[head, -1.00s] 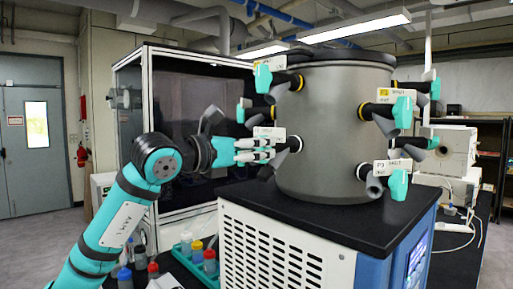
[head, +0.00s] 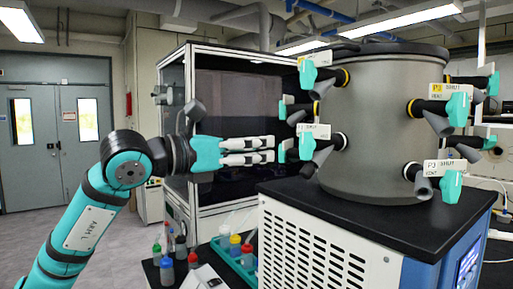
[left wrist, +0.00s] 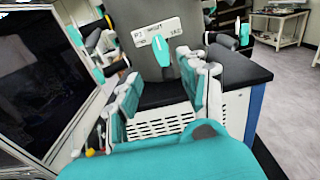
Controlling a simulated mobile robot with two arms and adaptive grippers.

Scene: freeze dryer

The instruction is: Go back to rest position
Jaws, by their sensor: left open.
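My left gripper (head: 271,150) points right in the head view, its two fingers apart with nothing between them. It is level with a lower-left port of the freeze dryer's grey drum (head: 378,125). Its tips are close to that port's teal valve handle (head: 305,146) in the picture; I cannot tell the exact gap. In the left wrist view the open fingers (left wrist: 160,92) face the drum, and a teal handle (left wrist: 161,50) with a white tag shows beyond them. My right gripper is not in view.
The dryer stands on a black-topped cabinet with a vented white front (head: 310,250). Below the left arm are several capped bottles and a teal tray (head: 232,262). A glass-fronted enclosure (head: 235,95) stands behind the gripper. Open floor lies left toward the grey doors (head: 55,130).

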